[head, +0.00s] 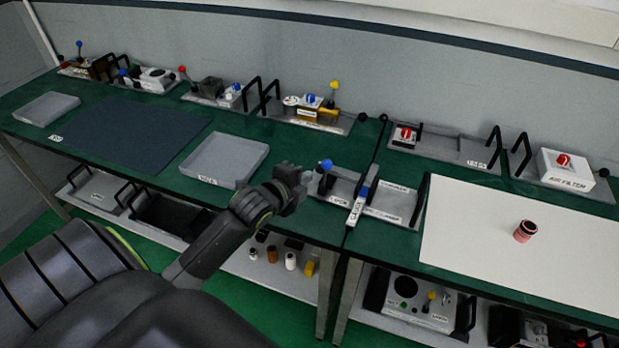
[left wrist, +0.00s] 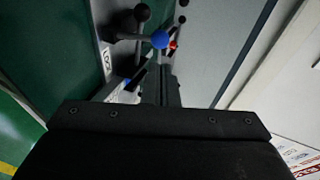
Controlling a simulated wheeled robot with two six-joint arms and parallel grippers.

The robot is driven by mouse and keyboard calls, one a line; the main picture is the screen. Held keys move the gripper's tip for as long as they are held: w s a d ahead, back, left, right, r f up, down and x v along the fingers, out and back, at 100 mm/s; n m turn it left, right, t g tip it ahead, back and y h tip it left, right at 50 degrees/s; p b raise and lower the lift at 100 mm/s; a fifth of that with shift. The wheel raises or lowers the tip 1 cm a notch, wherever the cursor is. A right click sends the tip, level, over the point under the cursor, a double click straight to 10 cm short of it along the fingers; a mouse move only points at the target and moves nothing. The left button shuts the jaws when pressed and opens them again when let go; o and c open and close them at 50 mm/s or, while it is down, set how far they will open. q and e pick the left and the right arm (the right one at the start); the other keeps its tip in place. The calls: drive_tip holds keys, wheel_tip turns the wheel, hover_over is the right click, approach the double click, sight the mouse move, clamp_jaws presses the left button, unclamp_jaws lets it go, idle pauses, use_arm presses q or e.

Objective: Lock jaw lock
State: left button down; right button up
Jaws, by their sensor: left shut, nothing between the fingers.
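My left gripper (head: 292,180) is shut and empty at the front edge of the green bench, just left of a small grey fixture (head: 343,187). A lever with a blue ball knob (head: 326,165) stands on this fixture. A second, smaller blue part (head: 364,193) sits at its right, above a white label too small to read surely. Which part is the jaw lock I cannot tell. In the left wrist view, the gripper's fingers (left wrist: 165,88) point toward a blue ball knob (left wrist: 160,40) with a dark ball knob (left wrist: 142,12) beside it; contact is unclear. My right gripper is out of view.
A grey tray (head: 222,160) lies left of the gripper, with a dark mat (head: 130,135) beyond it. Several fixtures with black handles line the back of the bench. A white board (head: 480,255) with a red cylindrical part (head: 525,231) lies at the right. Lower shelves hold more parts.

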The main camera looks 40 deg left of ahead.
use_arm(q)
drive_tip(key=r+b+v, duration=0.1)
drive_tip(key=v, duration=0.6)
drive_tip(key=s+d+f+n+g+y, duration=0.1)
drive_tip(key=s+d+f+n+g, duration=0.1)
drive_tip(key=s+f+n+g, duration=0.5)
drive_tip(key=s+d+f+n+g+y, duration=0.1)
drive_tip(key=s+d+f+n+g, duration=0.15)
drive_tip(key=s+f+n, duration=0.7)
drive_tip(key=s+a+f+g+b, duration=0.1)
drive_tip(key=s+f, duration=0.1)
drive_tip(key=f, duration=1)
drive_tip(key=s+a+f+g+b, duration=0.1)
drive_tip(key=s+f, duration=0.2)
drive_tip(key=f, duration=1)
drive_tip(key=s+d+f+g+h+b, duration=0.1)
drive_tip(key=s+f+b, duration=0.1)
drive_tip(key=s+f, duration=1.2)
wheel_tip(320, 180, down, 3)
drive_tip(key=shift+s+f+n, duration=0.15)
drive_tip(key=shift+s+n, duration=0.1)
drive_tip(key=shift+n, duration=0.2)
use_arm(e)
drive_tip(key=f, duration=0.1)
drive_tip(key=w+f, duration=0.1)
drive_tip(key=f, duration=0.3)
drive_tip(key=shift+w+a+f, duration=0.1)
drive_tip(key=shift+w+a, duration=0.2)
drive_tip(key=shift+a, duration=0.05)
